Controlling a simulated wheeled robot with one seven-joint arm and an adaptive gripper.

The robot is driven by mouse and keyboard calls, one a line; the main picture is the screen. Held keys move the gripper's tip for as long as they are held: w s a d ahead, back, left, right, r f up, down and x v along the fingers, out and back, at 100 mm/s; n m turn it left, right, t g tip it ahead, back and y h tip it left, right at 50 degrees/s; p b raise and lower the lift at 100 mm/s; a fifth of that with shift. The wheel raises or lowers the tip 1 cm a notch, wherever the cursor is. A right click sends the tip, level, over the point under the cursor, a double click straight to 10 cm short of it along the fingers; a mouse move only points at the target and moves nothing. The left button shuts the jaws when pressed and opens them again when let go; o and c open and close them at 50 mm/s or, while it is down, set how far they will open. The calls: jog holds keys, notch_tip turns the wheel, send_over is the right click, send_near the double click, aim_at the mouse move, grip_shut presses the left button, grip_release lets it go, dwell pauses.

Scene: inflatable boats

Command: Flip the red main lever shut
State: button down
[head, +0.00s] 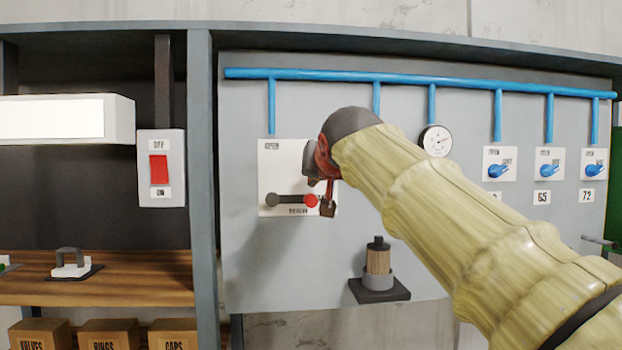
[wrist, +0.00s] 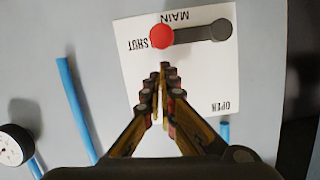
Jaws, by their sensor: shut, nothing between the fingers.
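The main lever is a dark grey bar with a red knob (head: 310,200), mounted on a white plate (head: 270,165). The bar (head: 287,199) lies level, with its pivot at the left in the head view. In the wrist view, which is upside down, the red knob (wrist: 161,37) sits beside the word SHUT, and the bar (wrist: 192,35) runs right to its pivot. My gripper (head: 327,207) is in front of the plate, just right of the knob. In the wrist view its fingertips (wrist: 164,68) are together and empty, a little apart from the knob in the picture.
Blue pipes (head: 400,76) run along the panel's top. A gauge (head: 436,140) and several blue valve knobs (head: 498,171) are to the right. A small bracket (head: 378,290) holding a cylinder juts out below. A red rocker switch (head: 159,169) is at the left.

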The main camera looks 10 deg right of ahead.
jog(key=shift+d+f+b, duration=0.4)
jog(key=shift+f+b, duration=0.2)
jog(key=shift+f, duration=0.15)
jog(key=shift+s, duration=0.15)
